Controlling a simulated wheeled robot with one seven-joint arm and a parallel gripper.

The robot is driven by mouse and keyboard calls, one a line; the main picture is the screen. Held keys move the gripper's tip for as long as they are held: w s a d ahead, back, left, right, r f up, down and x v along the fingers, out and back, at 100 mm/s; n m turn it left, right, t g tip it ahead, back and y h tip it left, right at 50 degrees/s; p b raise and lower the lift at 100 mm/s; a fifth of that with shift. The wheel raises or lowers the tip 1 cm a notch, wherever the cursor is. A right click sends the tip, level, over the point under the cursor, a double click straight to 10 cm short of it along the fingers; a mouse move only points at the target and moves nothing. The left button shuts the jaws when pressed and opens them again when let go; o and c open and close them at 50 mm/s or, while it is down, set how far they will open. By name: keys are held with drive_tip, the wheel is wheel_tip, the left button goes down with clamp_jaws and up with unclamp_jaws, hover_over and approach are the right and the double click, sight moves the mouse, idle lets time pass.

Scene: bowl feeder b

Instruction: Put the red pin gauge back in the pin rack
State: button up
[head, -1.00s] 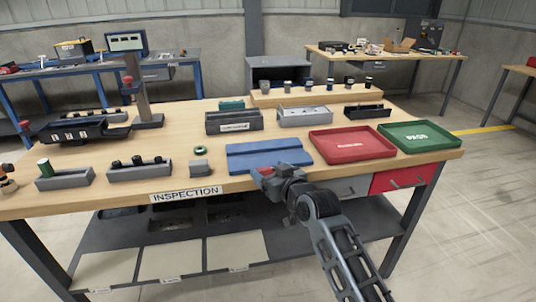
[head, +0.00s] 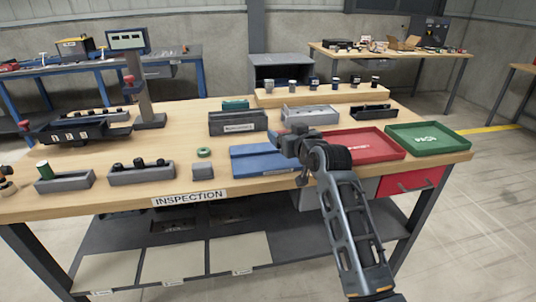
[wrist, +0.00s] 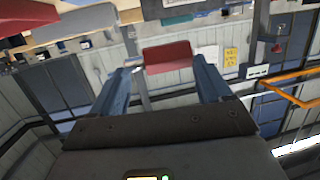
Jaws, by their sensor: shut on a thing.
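My gripper (wrist: 165,72) is shut on the red pin gauge (wrist: 168,57), whose red body shows between the fingertips in the wrist view. In the head view my gripper (head: 292,134) is raised above the blue mat, and the gauge is hidden there. A grey rack (head: 72,182) at the front left of the bench holds a green pin upright, with bare room on its right part. Another grey rack (head: 142,178) beside it holds black-topped pieces. I cannot tell for certain from labels which is the pin rack.
The blue mat (head: 250,163), a red tray (head: 385,152) and a green tray (head: 440,150) lie on the bench's right half. A small grey block (head: 203,172) and green ring (head: 204,153) lie left of the mat. A tall gauge stand (head: 140,90) rises at the back left.

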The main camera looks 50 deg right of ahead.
sight(267, 165)
drive_tip(key=w+a+f, duration=0.1)
drive_tip(key=w+a, duration=0.1)
drive_tip(key=w+a+f, duration=0.1)
drive_tip(key=w+f, duration=0.1)
drive_tip(key=shift+a+f, duration=0.2)
drive_tip(key=shift+a, duration=0.15)
drive_tip(key=shift+f+p, duration=0.45)
drive_tip(key=shift+f, duration=1.45)
drive_tip(key=shift+f, duration=0.1)
drive_tip(key=o, duration=1.1)
drive_tip(key=b+v, duration=0.1)
drive_tip(key=v, duration=1.1)
drive_tip(key=shift+s, duration=0.1)
